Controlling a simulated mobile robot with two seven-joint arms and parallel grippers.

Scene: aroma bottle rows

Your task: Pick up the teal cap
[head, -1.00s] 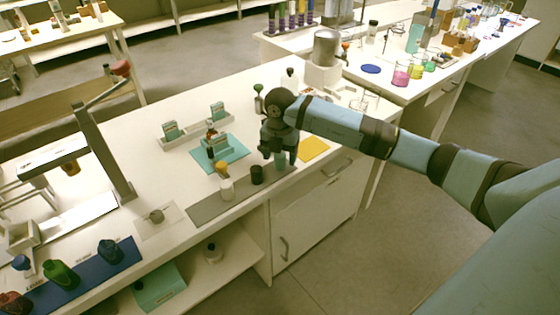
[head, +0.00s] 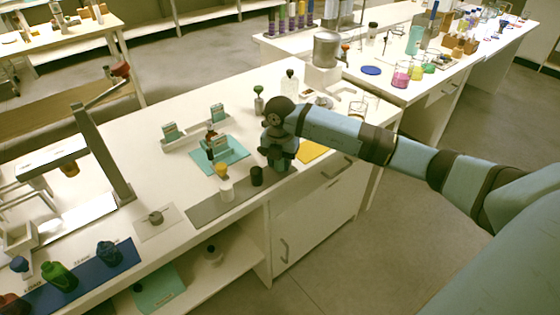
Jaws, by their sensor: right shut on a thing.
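My right gripper (head: 279,162) points down at the right end of the grey strip (head: 205,211), near the front edge of the bench. It is shut on the teal cap, which its fingers and wrist hide almost wholly in the head view. A black cap (head: 256,176) stands on the strip just left of the gripper. A white cap (head: 227,191) stands further left. My left gripper is not in view.
A teal mat (head: 234,153) with a small rack and a dark bottle lies behind the strip. A yellow mat (head: 312,152) is right of the gripper. A blue mat (head: 85,281) with several bottles lies front left.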

